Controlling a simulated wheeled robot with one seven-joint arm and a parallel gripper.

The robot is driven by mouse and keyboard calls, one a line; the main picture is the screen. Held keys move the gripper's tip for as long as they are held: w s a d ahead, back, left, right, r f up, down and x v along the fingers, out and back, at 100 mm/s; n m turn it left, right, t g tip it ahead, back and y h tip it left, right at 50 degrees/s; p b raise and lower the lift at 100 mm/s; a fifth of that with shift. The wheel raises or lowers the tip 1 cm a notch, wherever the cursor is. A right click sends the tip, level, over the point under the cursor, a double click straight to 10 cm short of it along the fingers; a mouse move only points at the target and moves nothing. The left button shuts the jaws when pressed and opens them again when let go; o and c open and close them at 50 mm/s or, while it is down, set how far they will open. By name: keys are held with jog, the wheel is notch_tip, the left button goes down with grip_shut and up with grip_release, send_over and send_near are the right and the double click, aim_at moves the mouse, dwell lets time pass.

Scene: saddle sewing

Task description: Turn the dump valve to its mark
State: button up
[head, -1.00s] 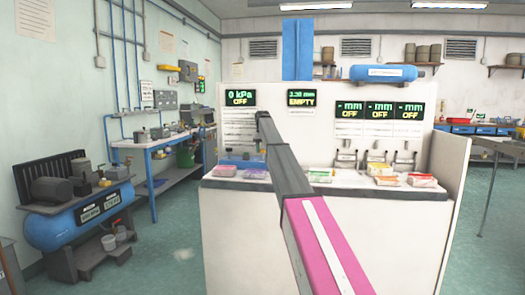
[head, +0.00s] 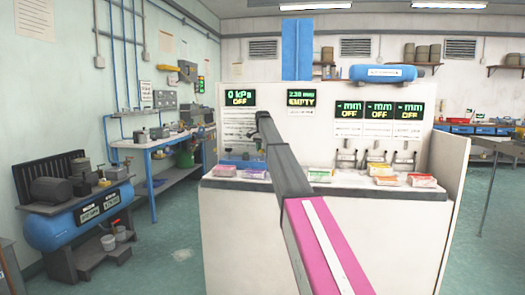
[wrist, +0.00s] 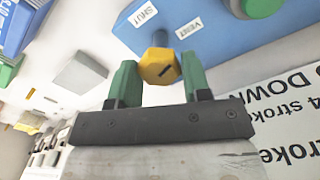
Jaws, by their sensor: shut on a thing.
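The dump valve knob is a yellow knob (wrist: 158,66) with a short dark line on its face, in the wrist view. It stands in front of a blue panel (wrist: 110,45) carrying a SHUT label (wrist: 143,14) and a VENT label (wrist: 189,26). My gripper (wrist: 157,75) has its two green fingers on either side of the knob and is shut on it. I cannot tell which label the dark line points at. In the head view my arm reaches to the left part of the white bench (head: 330,235) and hides much of the valve area.
Coloured packs, including a red one (head: 422,180), lie along the bench top. A green button (wrist: 262,6) sits near the valve on the panel. A display (head: 301,98) reads EMPTY; others read OFF. A blue compressor (head: 75,220) stands on the left floor.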

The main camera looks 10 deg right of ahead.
jog(key=shift+m, duration=1.1)
jog(key=o, duration=0.9)
jog(key=shift+o, duration=0.2)
notch_tip(320, 180, up, 11)
jog(key=shift+f, duration=0.1)
